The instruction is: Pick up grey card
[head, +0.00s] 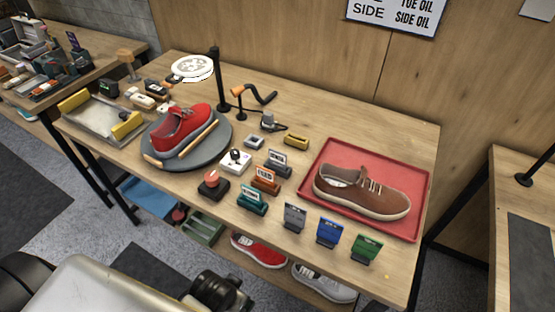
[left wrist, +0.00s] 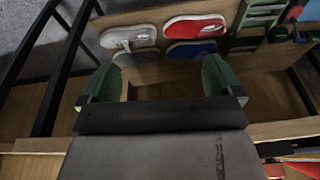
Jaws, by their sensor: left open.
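The grey card (head: 295,216) stands upright in a small holder near the front edge of the wooden table, left of a blue card (head: 329,231) and a green card (head: 366,247). The grey card cannot be made out in the left wrist view. My left gripper (left wrist: 166,84) is open, with green finger pads set wide apart and nothing between them. It faces the shelf under the table. In the head view, a dark part of my arm shows at the bottom, in front of the table. My right gripper is not in view.
A red tray (head: 425,190) with a brown sneaker (head: 362,192) lies behind the cards. Left of them stand a teal card holder (head: 252,199) and a red-topped dark block (head: 212,184). A red sneaker (head: 181,127) rests on a round grey stand. Shoes, including a grey one (left wrist: 128,38), sit on the shelf below.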

